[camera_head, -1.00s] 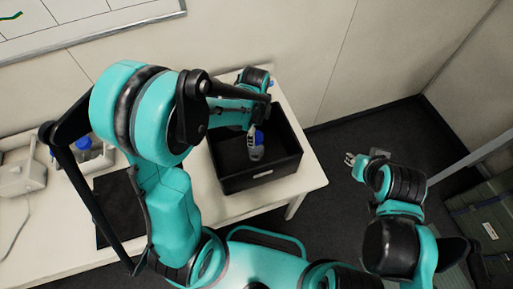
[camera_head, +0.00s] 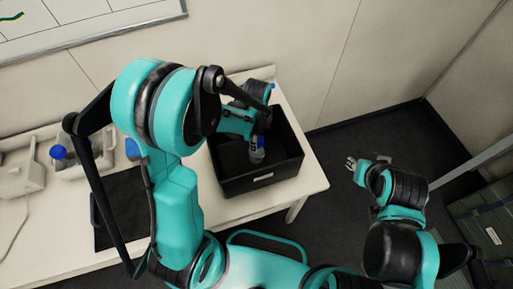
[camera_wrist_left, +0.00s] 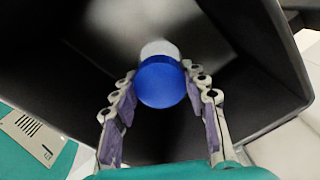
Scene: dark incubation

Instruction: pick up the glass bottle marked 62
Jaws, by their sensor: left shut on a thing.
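A clear bottle with a blue cap (camera_head: 257,155) is in the black open box (camera_head: 262,181) on the white table. No number can be read on it. In the left wrist view its blue cap (camera_wrist_left: 161,82) shows between the fingers, with a pale part of the bottle beyond it. My left gripper (camera_wrist_left: 160,108) is shut on this bottle inside the box. In the head view my left arm partly covers it. My right gripper (camera_head: 351,163) is empty, out to the right of the table, too small to tell open from shut.
Blue-capped bottles (camera_head: 58,152) stand in a pale holder (camera_head: 75,168) at the left, partly behind my arm. A dark mat (camera_head: 122,205) lies in front. A white device (camera_head: 22,177) is at far left. The box walls stand close around the left gripper.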

